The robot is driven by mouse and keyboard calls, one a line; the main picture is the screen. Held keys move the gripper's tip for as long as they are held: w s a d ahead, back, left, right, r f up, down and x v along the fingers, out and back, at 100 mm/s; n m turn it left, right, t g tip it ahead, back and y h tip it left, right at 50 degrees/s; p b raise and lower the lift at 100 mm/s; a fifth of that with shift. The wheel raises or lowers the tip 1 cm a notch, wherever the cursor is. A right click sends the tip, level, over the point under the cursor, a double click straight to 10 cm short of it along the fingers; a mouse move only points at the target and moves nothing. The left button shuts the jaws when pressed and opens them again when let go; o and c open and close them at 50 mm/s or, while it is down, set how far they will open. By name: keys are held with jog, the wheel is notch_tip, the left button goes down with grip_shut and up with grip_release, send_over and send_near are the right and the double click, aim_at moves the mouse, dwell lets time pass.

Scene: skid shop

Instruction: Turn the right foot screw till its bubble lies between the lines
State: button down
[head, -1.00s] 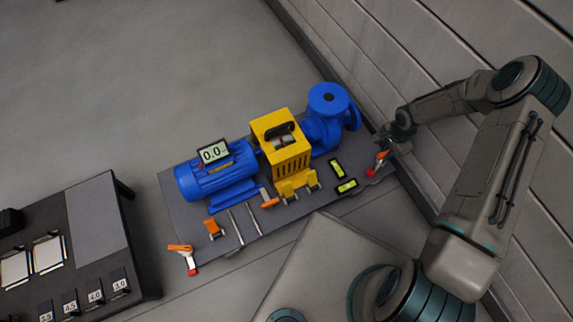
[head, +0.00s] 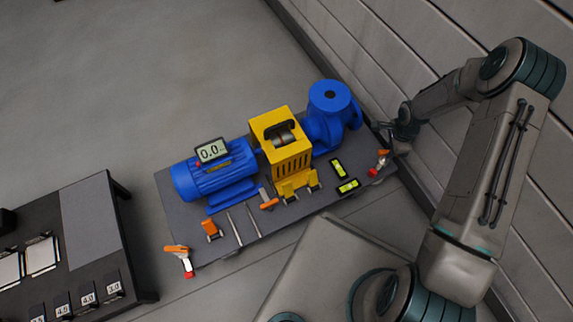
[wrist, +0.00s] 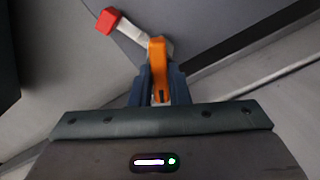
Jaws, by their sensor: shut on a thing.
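The right foot screw (head: 382,158) is at the right end of the grey skid plate, with an orange handle and a red tip. My gripper (head: 396,142) is at this screw. In the wrist view, my gripper (wrist: 158,88) is shut on the orange handle (wrist: 157,55), and the red tip (wrist: 108,20) sticks out to the upper left on a pale arm. Two yellow-green bubble vials, one upper (head: 338,168) and one lower (head: 347,187), lie on the plate left of the screw. The bubbles are too small to place against their lines.
The skid plate (head: 275,222) carries a blue motor (head: 215,180), a yellow guard (head: 288,155) and a blue pump (head: 330,115). Another orange-handled foot screw (head: 180,255) is at the left end. A wall (head: 450,30) runs close behind the right end. A dark bench (head: 95,225) stands left.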

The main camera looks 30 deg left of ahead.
jog(key=c, duration=1.2)
grip_release()
jog(key=shift+a, duration=0.1)
jog(key=shift+c, duration=0.2)
jog(key=shift+r+p, duration=2.1)
jog(key=shift+r, duration=1.4)
